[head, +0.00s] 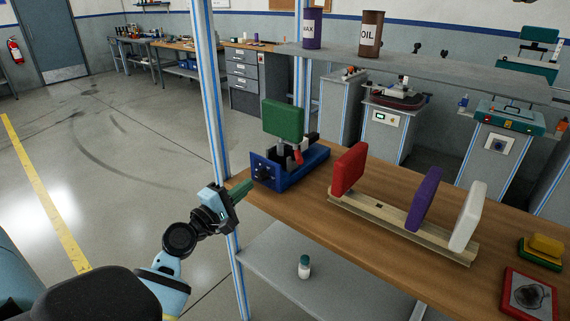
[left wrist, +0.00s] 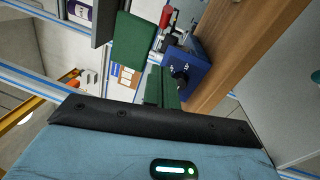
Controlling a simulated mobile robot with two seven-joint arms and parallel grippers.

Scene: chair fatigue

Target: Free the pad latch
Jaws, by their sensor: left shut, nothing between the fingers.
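A green pad (head: 283,120) stands upright in a blue fixture (head: 306,172) at the left end of the wooden workbench. A small red lever (head: 298,157) shows on the fixture below the pad, and a black knob (head: 262,173) is on its left end face. My left gripper (head: 246,188) has green fingers, shut and empty, just left of and below the knob, apparently apart from it. In the left wrist view, the closed fingers (left wrist: 161,88) are beside the blue fixture (left wrist: 196,76), with the green pad (left wrist: 133,42) beyond. My right gripper is not in view.
A wooden rack (head: 385,225) right of the fixture holds a red pad (head: 348,169), a purple pad (head: 424,199) and a white pad (head: 467,216). A blue-white post (head: 217,110) stands close to my left gripper. Cans (head: 371,35) are on the upper shelf.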

